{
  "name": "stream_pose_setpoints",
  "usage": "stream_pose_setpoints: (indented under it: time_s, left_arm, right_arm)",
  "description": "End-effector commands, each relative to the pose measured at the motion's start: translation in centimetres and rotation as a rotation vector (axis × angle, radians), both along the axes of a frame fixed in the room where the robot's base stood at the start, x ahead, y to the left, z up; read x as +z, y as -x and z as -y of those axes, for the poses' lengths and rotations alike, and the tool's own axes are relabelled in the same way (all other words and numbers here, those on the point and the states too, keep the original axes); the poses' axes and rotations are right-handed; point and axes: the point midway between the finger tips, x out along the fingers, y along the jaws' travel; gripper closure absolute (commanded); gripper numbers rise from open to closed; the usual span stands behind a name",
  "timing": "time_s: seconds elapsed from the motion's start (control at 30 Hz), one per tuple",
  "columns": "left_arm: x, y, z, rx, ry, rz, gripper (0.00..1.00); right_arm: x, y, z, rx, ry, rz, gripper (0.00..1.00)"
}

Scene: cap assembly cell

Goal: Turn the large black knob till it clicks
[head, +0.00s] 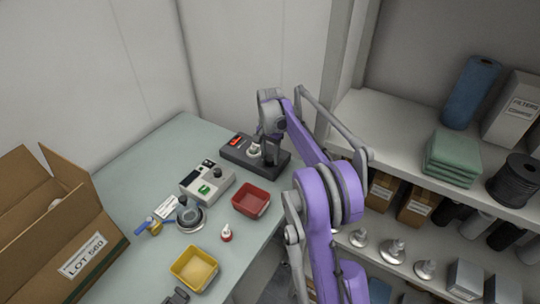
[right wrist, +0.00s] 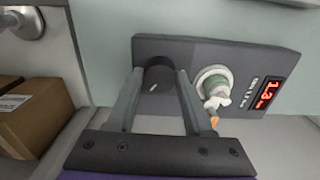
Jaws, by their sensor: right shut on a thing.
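The large black knob (right wrist: 157,74) stands on a dark grey box (right wrist: 187,48), with a small white mark on its top. My right gripper (right wrist: 160,85) is shut on the knob, one finger on each side. In the head view, the right gripper (head: 270,143) reaches down to the right part of the dark box (head: 236,155) and hides most of the knob. The box has a red lit display (right wrist: 266,93), seemingly reading 1.3.
A grey device with a green button (head: 206,187), a red tray (head: 250,199), a yellow tray (head: 194,268) and a small white bottle with a red base (head: 226,233) are on the table. A cardboard box (head: 85,250) is at left, loaded shelves (head: 400,130) at right.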

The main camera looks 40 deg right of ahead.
Motion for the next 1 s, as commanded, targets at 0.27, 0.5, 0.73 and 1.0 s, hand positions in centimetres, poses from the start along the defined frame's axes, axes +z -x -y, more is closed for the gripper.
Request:
stream_pose_setpoints:
  time_s: [0.27,0.5,0.73,1.0]
  left_arm:
    - [0.01,0.00,0.00,0.000,0.000,0.000,0.50]
    - [0.01,0.00,0.00,0.000,0.000,0.000,0.50]
    - [0.01,0.00,0.00,0.000,0.000,0.000,0.50]
    - [0.01,0.00,0.00,0.000,0.000,0.000,0.50]
  right_arm:
    - [0.08,-0.04,0.04,-0.024,0.001,0.001,1.00]
    - [0.08,-0.04,0.04,-0.023,0.001,0.001,1.00]
    - [0.05,-0.02,0.02,-0.022,0.001,0.001,0.19]
    - [0.14,-0.01,0.01,-0.022,0.000,0.000,0.19]
